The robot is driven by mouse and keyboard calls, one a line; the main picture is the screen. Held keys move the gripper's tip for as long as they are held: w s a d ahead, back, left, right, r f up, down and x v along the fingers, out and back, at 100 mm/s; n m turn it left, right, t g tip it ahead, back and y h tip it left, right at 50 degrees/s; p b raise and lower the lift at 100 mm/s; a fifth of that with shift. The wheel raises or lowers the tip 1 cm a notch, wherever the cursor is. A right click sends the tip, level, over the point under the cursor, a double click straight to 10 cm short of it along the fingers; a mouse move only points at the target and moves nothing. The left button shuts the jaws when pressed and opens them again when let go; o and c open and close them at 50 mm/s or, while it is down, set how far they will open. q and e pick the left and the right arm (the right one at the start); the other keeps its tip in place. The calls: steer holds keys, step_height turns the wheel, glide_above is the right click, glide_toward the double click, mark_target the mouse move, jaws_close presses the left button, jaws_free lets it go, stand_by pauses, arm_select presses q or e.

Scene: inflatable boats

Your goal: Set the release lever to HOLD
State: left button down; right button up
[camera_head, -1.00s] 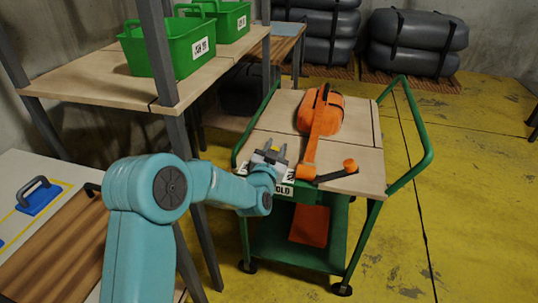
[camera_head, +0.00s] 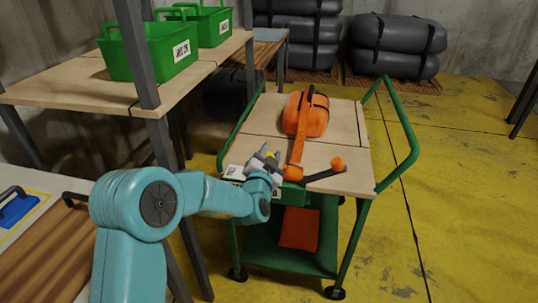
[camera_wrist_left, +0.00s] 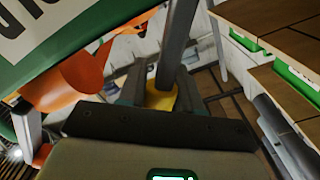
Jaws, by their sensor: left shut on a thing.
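A black lever bar (camera_head: 318,175) with an orange knob (camera_head: 337,163) angles up to the right at the front of the cart top. I take it for the release lever. My left gripper (camera_head: 268,158) is at the cart's front edge, left of the bar and apart from the knob. It is shut on a small yellow piece (camera_wrist_left: 160,98), which shows between the fingers in the left wrist view; what it belongs to is unclear. My right gripper is not in view.
An orange case (camera_head: 306,112) with a strap lies on the wood-topped green cart (camera_head: 410,155). Green bins (camera_head: 152,52) stand on a shelf (camera_head: 60,92) at left, with a grey post (camera_head: 137,50) near my arm. Yellow floor (camera_head: 460,200) is open at right.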

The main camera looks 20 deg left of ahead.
arm_select(q)
steer(key=c, duration=0.8)
jaws_free()
steer(key=shift+c, duration=0.2)
steer(key=shift+s, duration=0.1)
steer(key=v, duration=1.6)
steer(key=shift+f, duration=0.1)
